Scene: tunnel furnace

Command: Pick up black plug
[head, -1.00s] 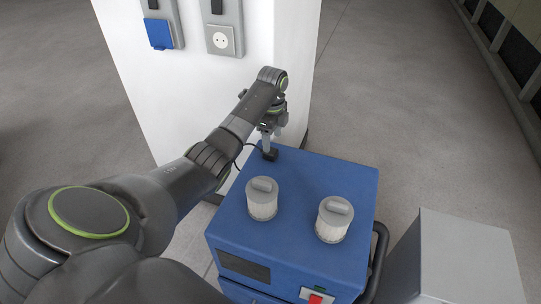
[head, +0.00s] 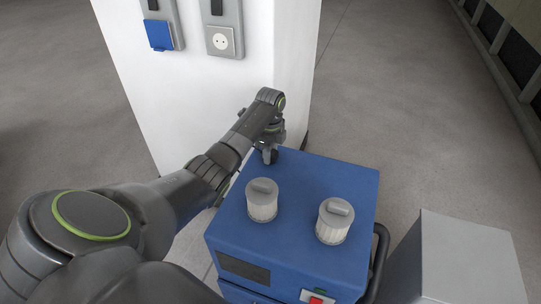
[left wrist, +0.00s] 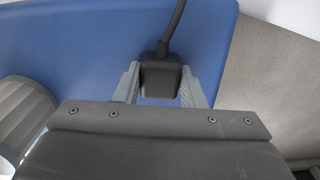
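In the left wrist view the black plug (left wrist: 161,76) sits between the two grey fingers of my left gripper (left wrist: 160,82). Both fingers lie close against its sides, with no clear gap, and the gripper looks shut on it. A black cable runs up from the plug. In the head view my left gripper (head: 270,156) points down at the far left corner of the blue box's top, and largely hides the plug. My right gripper is not in view.
The blue box (head: 300,185) carries two ribbed cylinders with grey caps (head: 262,200) (head: 334,221). A white pillar (head: 190,95) stands behind, with a white socket (head: 221,41) and a blue-covered socket (head: 159,35). A grey block (head: 455,255) stands at the right.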

